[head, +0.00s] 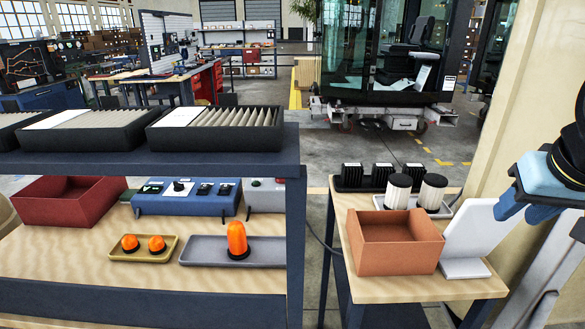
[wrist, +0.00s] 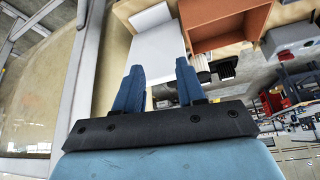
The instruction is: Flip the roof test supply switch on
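A blue switch box (head: 187,197) stands on the lower wooden shelf of the trolley at the left in the head view. Its top carries a knob on a white plate (head: 179,188) and several small dark switches (head: 214,189). Which one is the roof test supply switch, and its position, is too small to tell. My gripper (wrist: 158,80) shows in the wrist view with its two blue fingers apart and nothing between them. In the head view only part of my arm and gripper shows at the right edge, far from the switch box.
The trolley's upper shelf (head: 155,163) holds filter trays above the box. A red bin (head: 70,212), trays with orange beacons (head: 237,240) and a grey box (head: 265,196) surround it. A side table at right holds an orange bin (head: 395,255) and a white stand (head: 466,267).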

